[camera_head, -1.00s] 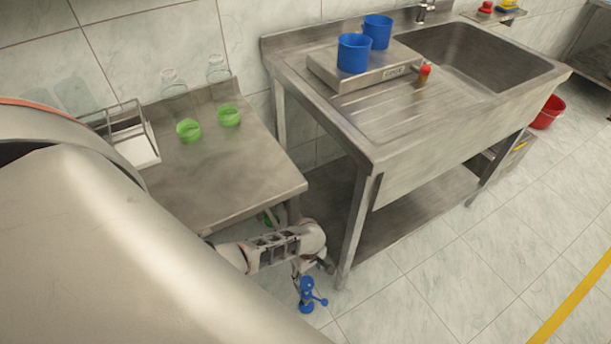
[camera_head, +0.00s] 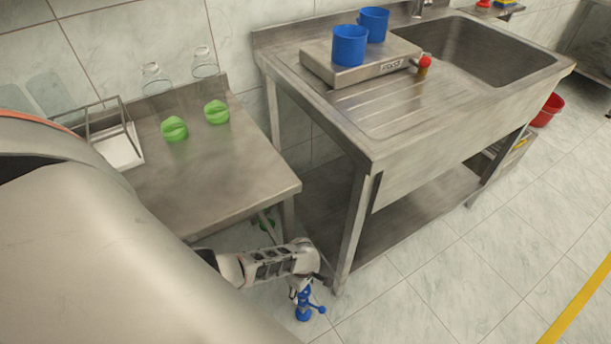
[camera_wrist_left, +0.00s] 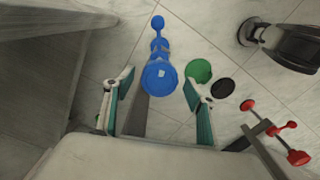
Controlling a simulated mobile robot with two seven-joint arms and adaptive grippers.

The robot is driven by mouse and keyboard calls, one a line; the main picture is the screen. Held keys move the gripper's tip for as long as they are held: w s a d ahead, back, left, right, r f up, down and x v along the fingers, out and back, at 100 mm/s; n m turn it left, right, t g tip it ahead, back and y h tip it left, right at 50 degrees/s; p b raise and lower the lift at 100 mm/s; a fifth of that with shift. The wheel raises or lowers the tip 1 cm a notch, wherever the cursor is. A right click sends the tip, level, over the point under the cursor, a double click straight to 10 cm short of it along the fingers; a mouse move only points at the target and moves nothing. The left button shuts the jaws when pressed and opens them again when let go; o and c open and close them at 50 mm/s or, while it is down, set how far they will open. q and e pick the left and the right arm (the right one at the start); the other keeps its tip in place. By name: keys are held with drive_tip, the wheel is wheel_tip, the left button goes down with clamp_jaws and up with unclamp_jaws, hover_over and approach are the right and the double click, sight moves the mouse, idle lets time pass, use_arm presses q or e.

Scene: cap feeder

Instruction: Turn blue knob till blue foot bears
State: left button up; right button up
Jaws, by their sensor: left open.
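The blue foot (camera_head: 304,312) stands low at the floor near the table's front right leg, with a side arm ending in a ball. Its upper part is hidden by my left gripper (camera_head: 299,289). In the left wrist view, a round blue knob (camera_wrist_left: 160,78) shows end-on, with a blue stem and ball (camera_wrist_left: 157,22) beyond it. My left gripper (camera_wrist_left: 158,84) is open, one finger on each side of the knob, with visible gaps. I cannot tell whether the foot's base touches the floor. My right gripper is not in view.
The steel table (camera_head: 230,185) carries green caps (camera_head: 174,129) and a wire rack (camera_head: 120,150). The sink bench (camera_head: 372,150) stands to the right. In the wrist view, a green disc (camera_wrist_left: 199,70), a black disc (camera_wrist_left: 222,88) and red knobs (camera_wrist_left: 298,158) lie right of the blue knob.

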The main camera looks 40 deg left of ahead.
use_arm(q)
drive_tip(key=shift+f, duration=0.15)
drive_tip(key=c, duration=1.1)
